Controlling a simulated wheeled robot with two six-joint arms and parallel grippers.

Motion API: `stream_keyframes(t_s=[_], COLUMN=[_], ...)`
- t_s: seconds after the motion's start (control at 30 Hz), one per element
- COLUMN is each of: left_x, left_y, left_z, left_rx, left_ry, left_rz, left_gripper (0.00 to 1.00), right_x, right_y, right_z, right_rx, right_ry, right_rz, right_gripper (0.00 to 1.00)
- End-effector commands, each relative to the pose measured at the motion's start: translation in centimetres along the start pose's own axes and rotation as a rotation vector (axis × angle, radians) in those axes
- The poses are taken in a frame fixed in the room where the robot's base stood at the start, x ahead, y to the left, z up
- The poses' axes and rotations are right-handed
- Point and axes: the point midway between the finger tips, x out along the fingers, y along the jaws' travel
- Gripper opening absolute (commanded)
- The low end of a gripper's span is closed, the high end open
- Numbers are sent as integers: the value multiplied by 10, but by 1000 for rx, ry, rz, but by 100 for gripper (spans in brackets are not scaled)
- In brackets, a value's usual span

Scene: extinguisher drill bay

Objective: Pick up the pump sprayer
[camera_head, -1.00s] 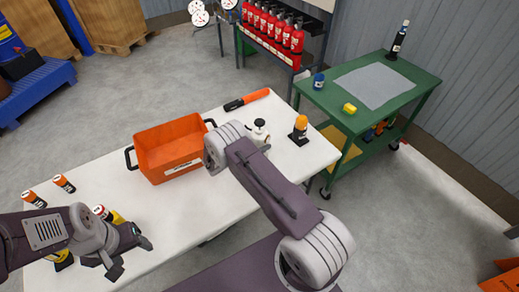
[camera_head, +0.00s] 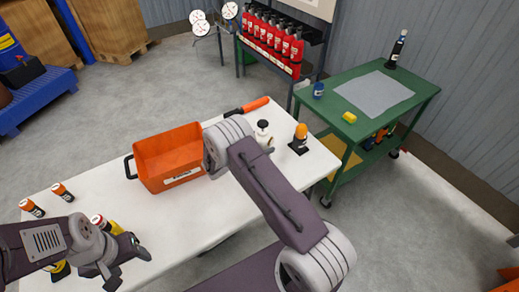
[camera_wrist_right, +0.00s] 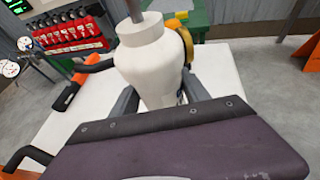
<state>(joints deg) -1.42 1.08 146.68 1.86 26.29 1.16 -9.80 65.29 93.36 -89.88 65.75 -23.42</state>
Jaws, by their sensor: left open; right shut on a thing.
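The pump sprayer (camera_wrist_right: 150,60) is a white bottle with rounded shoulders and a grey rod at its top, large in the right wrist view. My right gripper (camera_wrist_right: 160,97) is shut on it, one finger on each side. In the head view the sprayer's white body and dark top (camera_head: 263,128) show just beyond my right wrist, which hides its lower part and the right fingers. My left gripper (camera_head: 128,266) is open and empty at the near left of the white table (camera_head: 185,215), close to a yellow-and-red canister (camera_head: 99,221).
An orange crate (camera_head: 172,183) stands left of my right wrist. An orange-topped item on a black base (camera_head: 299,138) stands right of the sprayer, and an orange-and-black baton (camera_head: 247,107) lies behind. A green cart (camera_head: 388,117) is at the right.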

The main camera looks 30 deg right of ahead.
Motion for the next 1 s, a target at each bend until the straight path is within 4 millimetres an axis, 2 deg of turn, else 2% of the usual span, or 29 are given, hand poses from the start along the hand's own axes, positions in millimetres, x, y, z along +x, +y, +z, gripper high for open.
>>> stream_keyframes(t_s=[0.4, 0.5, 0.7, 1.0], left_x=[3, 4, 4, 4], left_y=[0, 0, 0, 0], left_z=[0, 0, 0, 0], left_rx=[0, 0, 0, 0], left_ry=[0, 0, 0, 0], left_rz=[0, 0, 0, 0], left_gripper=[62, 62, 62, 62], right_x=[-18, -20, -23, -24], right_y=[-74, -87, -99, -100], right_z=[44, 51, 57, 58], right_rx=[6, 5, 5, 5], right_ry=[-5, -5, -4, -5], right_rz=[1, 1, 2, 2], right_gripper=[0, 0, 0, 0])
